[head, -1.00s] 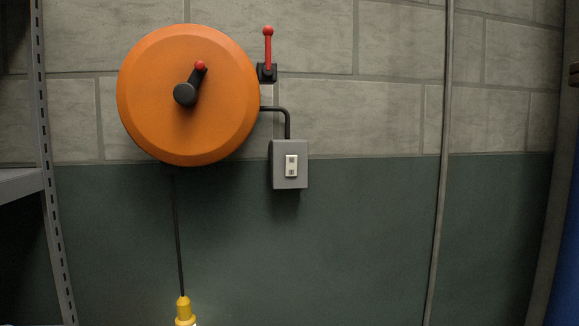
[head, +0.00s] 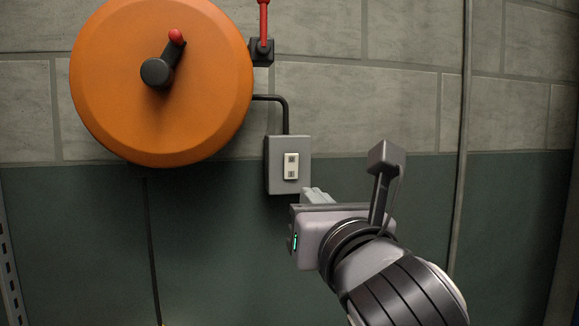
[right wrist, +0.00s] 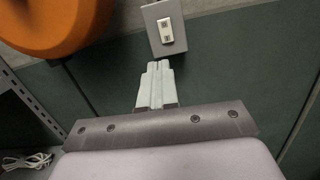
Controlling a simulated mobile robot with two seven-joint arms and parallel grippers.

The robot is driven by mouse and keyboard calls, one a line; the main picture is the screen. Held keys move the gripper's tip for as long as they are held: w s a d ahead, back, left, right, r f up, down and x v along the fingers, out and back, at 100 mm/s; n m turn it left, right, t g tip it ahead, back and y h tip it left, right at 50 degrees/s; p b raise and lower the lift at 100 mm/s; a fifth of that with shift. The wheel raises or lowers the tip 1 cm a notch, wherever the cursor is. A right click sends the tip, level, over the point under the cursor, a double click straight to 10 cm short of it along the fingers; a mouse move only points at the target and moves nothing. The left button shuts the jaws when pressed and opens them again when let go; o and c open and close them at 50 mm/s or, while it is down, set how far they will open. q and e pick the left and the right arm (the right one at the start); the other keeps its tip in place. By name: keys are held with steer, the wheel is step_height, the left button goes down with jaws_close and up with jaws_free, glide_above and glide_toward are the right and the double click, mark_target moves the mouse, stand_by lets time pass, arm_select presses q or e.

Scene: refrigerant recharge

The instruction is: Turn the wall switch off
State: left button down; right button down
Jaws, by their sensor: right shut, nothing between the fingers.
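The wall switch (head: 291,166) is a white rocker on a grey box (head: 272,180) fixed to the wall, right of and below the orange reel. It also shows at the top of the right wrist view (right wrist: 166,30). My right gripper (head: 318,195) is just below and to the right of the switch box in the head view, shut and empty. In the right wrist view its closed fingers (right wrist: 157,68) point up toward the box, with a visible gap below it. I cannot tell which way the rocker is set. My left gripper is not in view.
An orange reel (head: 160,120) with a black crank hangs left of the switch. A red-handled lever (head: 263,50) sits above it. A black conduit (head: 286,112) enters the box top. A vertical pipe (head: 461,150) runs up the wall at right. White cord (right wrist: 28,161) lies at lower left.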

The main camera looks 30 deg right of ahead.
steer(key=shift+s+d+r+n, duration=0.15)
steer(key=shift+s+r+n, duration=0.15)
steer(key=shift+r, duration=0.15)
steer(key=p, duration=0.5)
glide_toward(289, 160)
steer(key=x, duration=0.7)
